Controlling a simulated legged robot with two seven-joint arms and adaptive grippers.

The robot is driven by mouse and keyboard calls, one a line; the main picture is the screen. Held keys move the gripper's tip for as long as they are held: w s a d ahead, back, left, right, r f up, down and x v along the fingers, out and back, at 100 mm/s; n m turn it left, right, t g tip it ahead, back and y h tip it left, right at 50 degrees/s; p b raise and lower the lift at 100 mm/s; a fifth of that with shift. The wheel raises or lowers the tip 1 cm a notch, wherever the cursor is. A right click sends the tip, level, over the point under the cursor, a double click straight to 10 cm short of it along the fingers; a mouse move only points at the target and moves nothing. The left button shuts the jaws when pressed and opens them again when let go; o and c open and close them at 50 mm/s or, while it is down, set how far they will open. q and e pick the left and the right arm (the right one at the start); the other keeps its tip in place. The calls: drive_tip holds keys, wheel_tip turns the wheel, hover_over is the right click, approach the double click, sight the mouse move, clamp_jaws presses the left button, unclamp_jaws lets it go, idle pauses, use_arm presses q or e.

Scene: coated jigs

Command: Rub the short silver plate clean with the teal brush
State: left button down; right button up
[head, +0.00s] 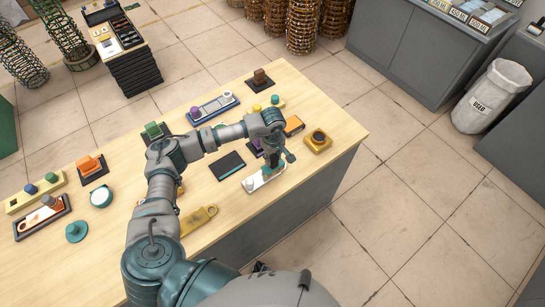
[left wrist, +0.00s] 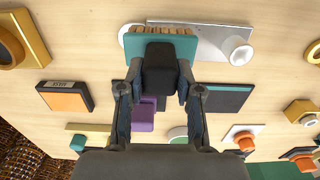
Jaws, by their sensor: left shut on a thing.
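My left gripper (head: 277,160) is above the near right part of the table. In the left wrist view my left gripper (left wrist: 160,95) is shut on the dark handle of the teal brush (left wrist: 187,50). The brush's tan bristles point at the short silver plate (left wrist: 205,32), which has a white knob (left wrist: 238,50) at one end. The bristles overlap the plate's other end; I cannot tell whether they touch it. In the head view the plate (head: 264,179) lies near the table's front edge, partly hidden by the gripper. My right gripper is not in view.
A dark pad (head: 227,165) lies left of the plate. An orange block (head: 294,125) and a yellow holder with a dark round top (head: 318,140) stand behind and to the right. A yellow tool (head: 200,220) lies nearer. More trays and colored blocks fill the table's left side.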

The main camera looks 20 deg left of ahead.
use_arm(q)
drive_tip(key=shift+s+a+r+p, duration=0.1)
drive_tip(key=shift+s+a+p, duration=0.35)
drive_tip(key=shift+s, duration=0.55)
drive_tip(key=shift+a, duration=0.15)
drive_tip(key=shift+w, duration=0.1)
drive_tip(key=shift+w+d+f+b, duration=0.2)
drive_tip(key=shift+w+d+b, duration=0.35)
drive_tip(key=shift+w+b, duration=0.35)
drive_tip(key=shift+w+d+r, duration=0.1)
drive_tip(key=shift+s+a, duration=0.3)
drive_tip(key=shift+s, duration=0.2)
drive_tip(key=shift+s+a, duration=0.25)
drive_tip(key=shift+s, duration=0.25)
drive_tip(key=shift+s+a, duration=0.1)
drive_tip(key=shift+s, duration=0.1)
